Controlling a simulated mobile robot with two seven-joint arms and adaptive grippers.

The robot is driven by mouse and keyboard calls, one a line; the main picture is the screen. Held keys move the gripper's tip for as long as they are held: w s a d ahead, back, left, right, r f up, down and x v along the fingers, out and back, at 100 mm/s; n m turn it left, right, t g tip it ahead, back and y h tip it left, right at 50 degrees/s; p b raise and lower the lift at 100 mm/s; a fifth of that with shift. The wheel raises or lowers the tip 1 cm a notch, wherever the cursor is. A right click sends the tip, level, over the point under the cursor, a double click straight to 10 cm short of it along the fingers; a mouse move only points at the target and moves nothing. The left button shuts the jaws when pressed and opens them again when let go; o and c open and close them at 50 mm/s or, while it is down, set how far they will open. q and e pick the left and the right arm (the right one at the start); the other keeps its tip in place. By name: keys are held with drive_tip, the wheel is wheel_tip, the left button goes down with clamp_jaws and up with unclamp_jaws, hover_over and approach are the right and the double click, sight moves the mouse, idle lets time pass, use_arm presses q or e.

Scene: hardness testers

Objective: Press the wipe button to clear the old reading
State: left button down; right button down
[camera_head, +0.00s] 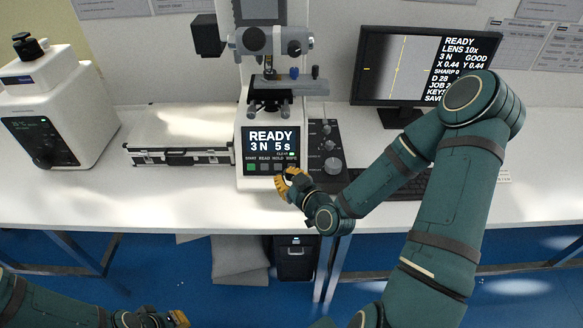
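The hardness tester (265,180) stands at the middle of the bench. Its front screen (271,140) reads READY, 3 N, 5 s. Below the screen is a row of labelled buttons, with a green one (251,167) at the left end. The wipe label (291,160) is at the right end of the row. My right gripper (290,183), with yellow fingertips, is right at that end and hides most of the wipe button. I cannot tell whether it touches it, or how far its fingers are apart. My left gripper (178,319) shows only partly at the bottom edge.
A knob panel (331,143) stands right of the tester, with a keyboard (404,186) beyond, partly behind my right arm. A monitor (390,72) stands back right. A silver case (178,137) and a white machine (62,108) are left. The white bench front (130,205) is clear.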

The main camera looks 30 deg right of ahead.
sight(280, 164)
drive_tip(key=shift+w+d+f+b, duration=0.4)
drive_tip(key=shift+w+d+f, duration=0.2)
drive_tip(key=shift+w, duration=0.3)
drive_tip(key=shift+w+d+f+b, duration=0.4)
drive_tip(key=shift+w+d+f, duration=0.2)
drive_tip(key=shift+w, duration=0.25)
drive_tip(key=shift+w+d+f+b, duration=0.45)
drive_tip(key=shift+w+f, duration=0.25)
drive_tip(key=shift+w, duration=0.2)
drive_tip(key=shift+w+d+f+b, duration=0.2)
drive_tip(key=shift+w+b, duration=0.15)
drive_tip(key=shift+b, duration=0.1)
drive_tip(key=shift+w+d+f, duration=0.15)
drive_tip(key=shift+w, duration=0.05)
drive_tip(key=shift+s, duration=0.1)
idle(0.4)
drive_tip(key=shift+s+a+r, duration=0.35)
drive_tip(key=shift+s+r, duration=0.05)
drive_tip(key=shift+s, duration=0.05)
